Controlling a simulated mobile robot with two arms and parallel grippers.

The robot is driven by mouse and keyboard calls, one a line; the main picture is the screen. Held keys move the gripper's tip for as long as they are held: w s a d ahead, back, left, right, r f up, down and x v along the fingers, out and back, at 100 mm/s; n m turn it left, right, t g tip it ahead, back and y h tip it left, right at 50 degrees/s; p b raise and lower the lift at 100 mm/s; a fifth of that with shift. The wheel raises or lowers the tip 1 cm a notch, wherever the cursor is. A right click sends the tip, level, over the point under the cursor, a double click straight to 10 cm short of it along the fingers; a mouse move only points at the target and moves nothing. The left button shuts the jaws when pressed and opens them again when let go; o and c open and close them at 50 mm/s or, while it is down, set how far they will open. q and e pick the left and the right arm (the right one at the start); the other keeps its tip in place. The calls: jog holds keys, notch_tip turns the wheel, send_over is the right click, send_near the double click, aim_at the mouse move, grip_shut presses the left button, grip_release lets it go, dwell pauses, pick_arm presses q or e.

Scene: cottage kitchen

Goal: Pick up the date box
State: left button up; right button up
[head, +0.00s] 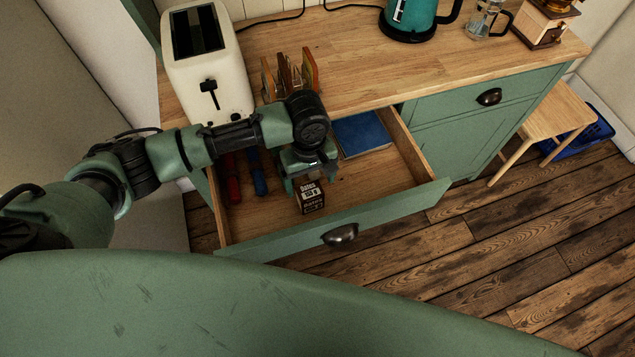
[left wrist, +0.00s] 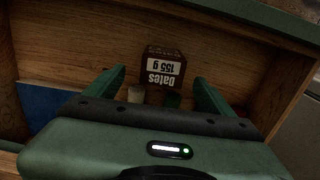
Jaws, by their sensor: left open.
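The date box (head: 311,198) is a small dark brown box with a white label, in the open drawer (head: 375,191) of the green counter. It also shows in the left wrist view (left wrist: 163,68), beyond the fingertips and roughly between them. My left gripper (head: 304,186) reaches down into the drawer just behind the box. In the left wrist view my left gripper (left wrist: 160,88) has its two green fingers spread apart with nothing clamped between them. Whether a fingertip touches the box cannot be told. My right gripper is in neither view.
A blue book (head: 361,134) lies at the drawer's back right. Red (head: 232,184) and blue (head: 258,176) items lie at its left. A toaster (head: 208,65), a rack (head: 289,75) and a teal kettle (head: 409,18) stand on the counter. The drawer's right floor is bare.

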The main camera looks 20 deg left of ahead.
aim_at(309, 192)
pick_arm(q)
jog(key=shift+w+a+f, duration=0.15)
jog(key=shift+w+f, duration=0.2)
jog(key=shift+f, duration=0.05)
jog(key=shift+s+f, duration=0.15)
jog(key=shift+s, duration=0.05)
jog(key=shift+s+f+p, duration=0.2)
jog(key=shift+s+f, duration=0.1)
jog(key=shift+f, duration=0.25)
jog(key=shift+s+f+p, duration=0.2)
jog(key=shift+s+f, duration=0.1)
jog(key=shift+f, duration=0.25)
jog(key=f, duration=0.3)
jog(key=shift+w, duration=0.2)
jog(key=shift+f, duration=0.65)
jog(key=c, duration=1.6)
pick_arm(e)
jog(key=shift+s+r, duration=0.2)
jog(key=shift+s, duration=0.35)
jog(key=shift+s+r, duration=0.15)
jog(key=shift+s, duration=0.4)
pick_arm(q)
jog(key=shift+r, duration=0.15)
